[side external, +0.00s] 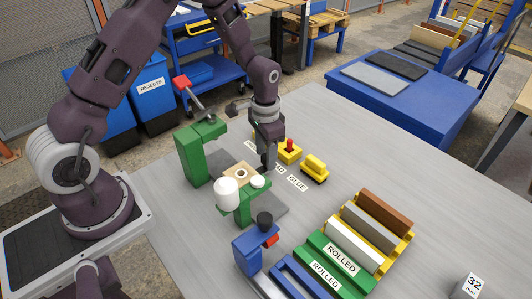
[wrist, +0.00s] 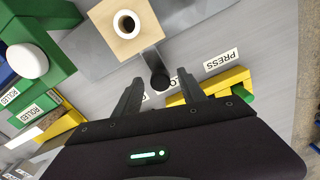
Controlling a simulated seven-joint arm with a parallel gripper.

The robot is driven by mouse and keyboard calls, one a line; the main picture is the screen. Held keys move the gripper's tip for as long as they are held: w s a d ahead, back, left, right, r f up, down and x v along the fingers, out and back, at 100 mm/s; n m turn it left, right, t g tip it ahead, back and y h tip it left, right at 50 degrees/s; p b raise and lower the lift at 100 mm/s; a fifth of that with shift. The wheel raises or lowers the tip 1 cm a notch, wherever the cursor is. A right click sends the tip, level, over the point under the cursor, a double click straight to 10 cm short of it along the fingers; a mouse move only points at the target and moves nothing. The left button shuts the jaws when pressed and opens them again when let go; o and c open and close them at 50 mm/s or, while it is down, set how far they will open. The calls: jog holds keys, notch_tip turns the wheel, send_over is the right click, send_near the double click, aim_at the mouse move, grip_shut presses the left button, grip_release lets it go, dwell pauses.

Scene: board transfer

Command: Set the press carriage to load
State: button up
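The press carriage bears a pale wooden block (wrist: 112,38) with a white ring around a dark hole; the block also shows in the side view (side external: 240,173). A grey handle with a dark round knob (wrist: 160,79) sticks out from the carriage towards my gripper. My gripper (wrist: 160,82) is open, with the knob between its fingertips and a visible gap on both sides. In the side view my gripper (side external: 268,165) is low beside the carriage. The LOAD label is partly hidden by a finger; the PRESS label (wrist: 221,61) lies to its right in the wrist view.
The green press frame (side external: 190,158) with a red lever stands behind-left of the carriage. A green stand with a white bottle (side external: 227,193) is in front. Racked boards (side external: 352,243) stand at front right.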

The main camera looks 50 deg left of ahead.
jog(key=shift+r, duration=0.1)
notch_tip(320, 180, up, 7)
jog(key=shift+f, duration=0.1)
jog(key=shift+r, duration=0.3)
jog(key=s+d+r+n+t, duration=0.1)
jog(key=s+r+t, duration=0.1)
jog(key=s+r, duration=0.45)
jog(key=s+d+r+t, duration=0.1)
jog(key=s+r, duration=0.3)
jog(key=r, duration=0.6)
jog(key=s+d+r+n+t, duration=0.1)
jog(key=s+r+n+t, duration=0.1)
jog(key=s, duration=1.2)
jog(key=shift+s+d+r+t, duration=0.15)
jog(key=shift+d+r+t, duration=0.2)
jog(key=shift+r, duration=0.55)
